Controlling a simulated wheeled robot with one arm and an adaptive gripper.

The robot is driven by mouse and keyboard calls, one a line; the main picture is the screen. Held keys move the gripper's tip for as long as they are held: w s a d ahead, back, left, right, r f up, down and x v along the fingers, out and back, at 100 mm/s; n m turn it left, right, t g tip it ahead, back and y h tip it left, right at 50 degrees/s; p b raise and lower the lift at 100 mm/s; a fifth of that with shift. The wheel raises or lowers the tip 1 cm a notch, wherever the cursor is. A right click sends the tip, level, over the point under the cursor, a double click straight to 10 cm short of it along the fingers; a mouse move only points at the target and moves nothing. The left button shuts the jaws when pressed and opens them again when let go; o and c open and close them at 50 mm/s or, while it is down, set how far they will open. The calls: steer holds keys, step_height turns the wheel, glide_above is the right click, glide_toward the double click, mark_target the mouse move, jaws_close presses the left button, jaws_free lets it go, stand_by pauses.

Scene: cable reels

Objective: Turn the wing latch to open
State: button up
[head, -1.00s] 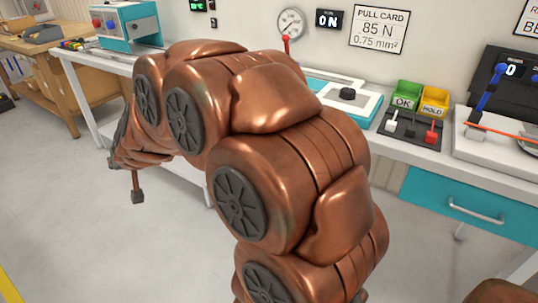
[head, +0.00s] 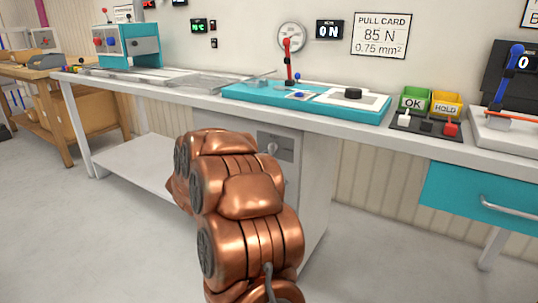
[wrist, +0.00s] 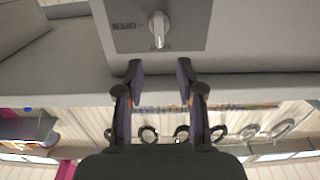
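The wing latch (wrist: 159,28) is a pale knob on a grey plate (wrist: 195,40) in the wrist view, which looks upside down. Its wing lies along the picture's vertical. The word OPEN is printed on the plate to the left of it, and another label by its end is partly covered. In the head view the latch (head: 272,148) shows small on the plate of the cabinet under the bench. My gripper (wrist: 160,72) is open and empty, with its two fingertips apart from the latch and below it in the wrist picture. My arm hides the gripper in the head view.
The white bench (head: 340,130) runs above the cabinet (head: 312,190). On it stand a teal pull tester (head: 240,93) with a red lever, the OK bin (head: 413,100) and the HOLD bin (head: 446,104). A low shelf (head: 135,160) lies left of the cabinet. The floor in front is clear.

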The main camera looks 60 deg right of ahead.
mark_target(269, 145)
steer(key=shift+w+d+b, duration=0.15)
steer(key=shift+d+b, duration=0.9)
steer(key=shift+d, duration=2.8)
jaws_close()
